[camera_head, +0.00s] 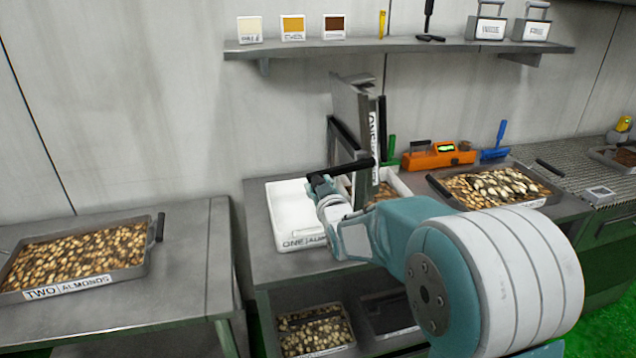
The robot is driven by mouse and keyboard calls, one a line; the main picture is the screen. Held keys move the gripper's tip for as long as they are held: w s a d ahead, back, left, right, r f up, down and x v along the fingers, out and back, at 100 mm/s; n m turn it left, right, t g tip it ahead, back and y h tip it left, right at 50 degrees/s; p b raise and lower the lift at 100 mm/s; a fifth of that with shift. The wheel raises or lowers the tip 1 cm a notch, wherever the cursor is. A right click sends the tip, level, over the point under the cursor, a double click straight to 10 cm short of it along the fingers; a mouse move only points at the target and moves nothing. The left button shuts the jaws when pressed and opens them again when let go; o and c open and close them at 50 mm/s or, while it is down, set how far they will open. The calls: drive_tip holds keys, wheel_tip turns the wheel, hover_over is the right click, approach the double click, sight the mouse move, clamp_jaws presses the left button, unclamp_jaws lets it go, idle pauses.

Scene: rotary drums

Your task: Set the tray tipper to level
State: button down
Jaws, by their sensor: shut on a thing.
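The tray tipper (352,108) stands on the middle bench as a grey metal plate, tipped up nearly upright. A metal tray with a "ONE" label (373,135) is tipped up with it. A black handle bar (350,169) sticks out to the left at its lower part. My gripper (320,186) is shut at the left end of this bar. My wrist and arm hide part of the bench and the tipper's lower right side.
A white bin labelled "ONE" (287,243) lies under and left of the tipper. A tray of almonds (60,290) sits on the left bench, another nut tray (531,201) on the right. An orange tool (438,158) stands behind. A shelf (420,47) runs above.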

drive_tip(key=shift+w+d+f+n+h, duration=0.15)
drive_tip(key=shift+w+d+f+n, duration=0.4)
drive_tip(key=shift+d+f+n, duration=1.8)
drive_tip(key=shift+w+d+f+n+h, duration=0.1)
drive_tip(key=shift+w+d+f+n, duration=0.45)
drive_tip(key=shift+d+f+n, duration=1.75)
drive_tip(key=shift+w+d+f+n+h, duration=0.15)
drive_tip(key=shift+w+d+f+n, duration=0.4)
drive_tip(key=shift+d+f+n, duration=1.75)
drive_tip(key=shift+a+r+n, duration=0.8)
drive_tip(key=shift+r+n, duration=0.2)
drive_tip(key=shift+n, duration=0.05)
drive_tip(key=shift+c, duration=0.8)
unclamp_jaws()
drive_tip(key=shift+w, duration=0.1)
drive_tip(key=shift+r, duration=0.1)
drive_tip(key=shift+r, duration=0.1)
